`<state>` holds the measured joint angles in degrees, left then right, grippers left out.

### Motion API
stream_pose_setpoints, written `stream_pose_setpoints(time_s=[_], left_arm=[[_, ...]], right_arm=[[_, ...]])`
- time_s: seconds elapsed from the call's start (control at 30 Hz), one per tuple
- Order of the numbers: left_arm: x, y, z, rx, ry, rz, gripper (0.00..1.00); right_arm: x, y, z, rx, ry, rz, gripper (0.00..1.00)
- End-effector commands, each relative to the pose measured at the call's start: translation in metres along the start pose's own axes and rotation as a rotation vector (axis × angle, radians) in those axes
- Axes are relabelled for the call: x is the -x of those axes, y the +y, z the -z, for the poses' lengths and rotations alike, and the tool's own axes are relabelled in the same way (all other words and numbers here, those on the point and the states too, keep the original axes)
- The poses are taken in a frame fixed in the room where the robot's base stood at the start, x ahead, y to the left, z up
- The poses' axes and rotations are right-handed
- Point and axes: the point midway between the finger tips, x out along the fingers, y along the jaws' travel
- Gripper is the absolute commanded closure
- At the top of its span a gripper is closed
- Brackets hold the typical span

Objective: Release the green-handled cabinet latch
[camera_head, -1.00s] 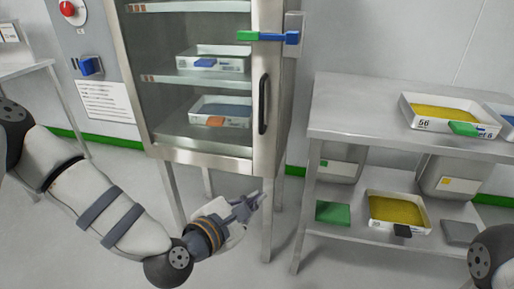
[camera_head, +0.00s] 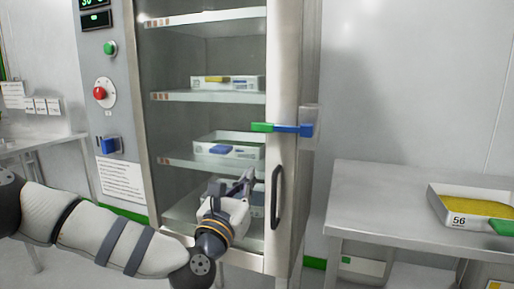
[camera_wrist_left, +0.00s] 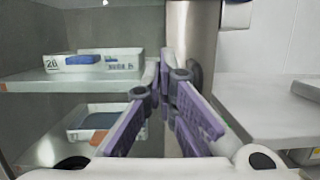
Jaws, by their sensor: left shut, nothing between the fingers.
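The cabinet latch has a green handle (camera_head: 262,127) and a blue bar (camera_head: 292,130). It lies level across the right edge of the glass-fronted cabinet's door frame (camera_head: 281,70) and reaches to a grey plate on the cabinet's side. My left gripper (camera_head: 247,177) is raised in front of the glass, below and slightly left of the green handle and apart from it. Its fingers are shut and empty; they also show in the left wrist view (camera_wrist_left: 168,80), where I cannot make out the latch. My right gripper is out of view.
A black vertical door handle (camera_head: 277,197) is just right of my left gripper. White trays (camera_head: 228,147) stand on shelves behind the glass. A steel table (camera_head: 385,200) with a yellow-filled tray (camera_head: 470,207) stands at the right. A control panel (camera_head: 103,70) is at the left.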

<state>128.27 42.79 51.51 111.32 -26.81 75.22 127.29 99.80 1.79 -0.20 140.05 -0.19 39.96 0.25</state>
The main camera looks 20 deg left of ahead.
Motion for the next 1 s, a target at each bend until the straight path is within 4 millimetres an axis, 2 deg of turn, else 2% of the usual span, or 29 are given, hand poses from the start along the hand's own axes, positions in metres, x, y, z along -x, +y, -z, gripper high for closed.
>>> stream_pose_setpoints(time_s=[0.3, 0.4, 0.5, 1.0], left_arm=[[-0.070, -0.001, -0.001, -0.002, -0.002, -0.001, 1.00], [-0.073, 0.000, -0.029, 0.000, -0.009, 0.001, 1.00], [-0.075, 0.000, -0.038, 0.000, -0.007, 0.001, 1.00], [-0.076, 0.000, -0.039, -0.002, 0.001, 0.001, 1.00]], right_arm=[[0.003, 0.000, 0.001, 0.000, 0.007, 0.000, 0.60], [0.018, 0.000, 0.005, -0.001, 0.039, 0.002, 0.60], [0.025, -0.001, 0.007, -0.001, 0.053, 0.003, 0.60], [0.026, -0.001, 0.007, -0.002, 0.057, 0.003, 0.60]])
